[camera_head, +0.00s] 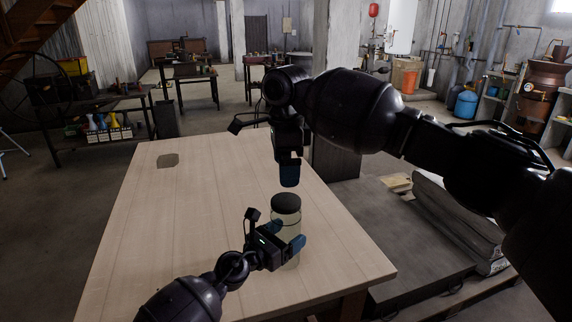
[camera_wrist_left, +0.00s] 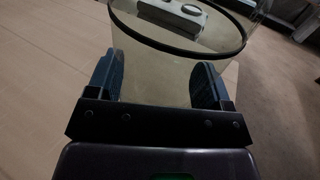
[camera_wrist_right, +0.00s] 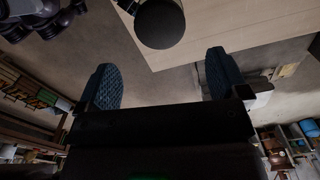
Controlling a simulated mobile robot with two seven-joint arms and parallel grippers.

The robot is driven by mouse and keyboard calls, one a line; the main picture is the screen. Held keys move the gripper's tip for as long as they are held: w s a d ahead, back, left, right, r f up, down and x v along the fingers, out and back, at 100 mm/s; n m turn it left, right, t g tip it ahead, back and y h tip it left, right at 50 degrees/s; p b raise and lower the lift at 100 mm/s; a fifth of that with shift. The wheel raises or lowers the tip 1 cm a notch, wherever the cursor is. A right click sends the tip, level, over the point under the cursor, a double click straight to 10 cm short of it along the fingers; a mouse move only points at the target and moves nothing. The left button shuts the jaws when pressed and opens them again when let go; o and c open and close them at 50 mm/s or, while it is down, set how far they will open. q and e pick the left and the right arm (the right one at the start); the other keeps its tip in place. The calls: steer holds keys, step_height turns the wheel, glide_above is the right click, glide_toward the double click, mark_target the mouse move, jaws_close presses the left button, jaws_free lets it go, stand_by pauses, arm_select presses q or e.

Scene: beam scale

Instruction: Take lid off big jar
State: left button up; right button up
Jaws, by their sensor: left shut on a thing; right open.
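The big jar (camera_head: 286,222) is clear glass with a dark round lid (camera_head: 286,202) on top, and it stands upright near the right front of the wooden table. My left gripper (camera_head: 291,245) is shut on the jar's body. In the left wrist view the glass jar (camera_wrist_left: 170,60) sits between its two blue-grey finger pads. My right gripper (camera_head: 290,175) is above the jar, pointing down, open and empty. In the right wrist view the lid (camera_wrist_right: 159,23) shows beyond the open fingers (camera_wrist_right: 162,80), apart from them.
The pale wooden table (camera_head: 200,200) is mostly bare, with a small dark patch (camera_head: 168,160) at its far left. The table's right edge is close to the jar. A low dark platform with stacked bags (camera_head: 455,225) is at the right.

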mark_target(286, 199)
steer(key=shift+f+m, duration=0.1)
steer(key=shift+m, duration=1.1)
steer(key=shift+f, duration=3.95)
steer(key=shift+c, duration=0.2)
